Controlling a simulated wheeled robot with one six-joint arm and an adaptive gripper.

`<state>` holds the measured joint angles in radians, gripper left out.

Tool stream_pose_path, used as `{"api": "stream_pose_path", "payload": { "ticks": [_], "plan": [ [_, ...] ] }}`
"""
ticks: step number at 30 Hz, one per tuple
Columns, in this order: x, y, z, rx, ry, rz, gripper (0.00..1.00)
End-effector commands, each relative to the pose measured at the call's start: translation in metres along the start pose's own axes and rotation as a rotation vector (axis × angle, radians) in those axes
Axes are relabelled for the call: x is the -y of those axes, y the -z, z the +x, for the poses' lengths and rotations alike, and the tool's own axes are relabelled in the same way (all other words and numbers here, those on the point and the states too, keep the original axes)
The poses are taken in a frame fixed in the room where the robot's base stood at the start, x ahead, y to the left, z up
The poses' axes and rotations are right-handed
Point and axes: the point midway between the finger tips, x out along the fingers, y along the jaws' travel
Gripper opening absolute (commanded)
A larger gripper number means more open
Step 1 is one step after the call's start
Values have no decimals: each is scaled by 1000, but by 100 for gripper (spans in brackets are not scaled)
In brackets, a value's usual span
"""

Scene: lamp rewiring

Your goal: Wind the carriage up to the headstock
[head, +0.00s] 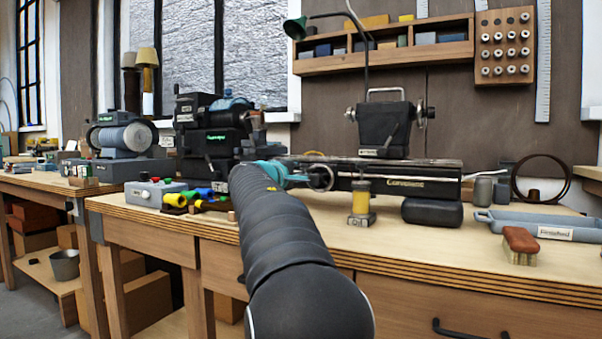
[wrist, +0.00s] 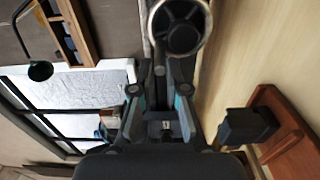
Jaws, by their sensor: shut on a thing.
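The small lathe stands on the wooden bench in the head view. Its dark headstock (head: 212,135) with green lettering is at the left end of the bed (head: 405,172). The carriage is near the headstock, largely hidden by my arm and gripper. Its round handwheel (head: 320,177) shows just right of my gripper (head: 288,172). In the wrist view the handwheel (wrist: 181,25) lies just beyond my gripper (wrist: 160,75). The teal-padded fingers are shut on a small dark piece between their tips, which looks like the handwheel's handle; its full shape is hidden.
The tailstock (head: 385,127) stands farther right on the bed. A yellow spool (head: 361,197) stands in front of the bed. A grey tray (head: 540,224) and a brush (head: 521,245) lie at the right. Coloured pieces (head: 200,195) and a grey control box (head: 155,192) sit at the left.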

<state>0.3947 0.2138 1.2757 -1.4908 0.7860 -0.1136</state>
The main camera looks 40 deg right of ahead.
Motion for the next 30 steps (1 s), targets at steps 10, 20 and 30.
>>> {"api": "stream_pose_path", "payload": {
  "ticks": [10,20,30],
  "plan": [
    [2,-3,2,0,-1,0,0],
    [8,-7,5,7,4,-1,0],
    [9,-5,4,3,6,-2,33]
  ]
}}
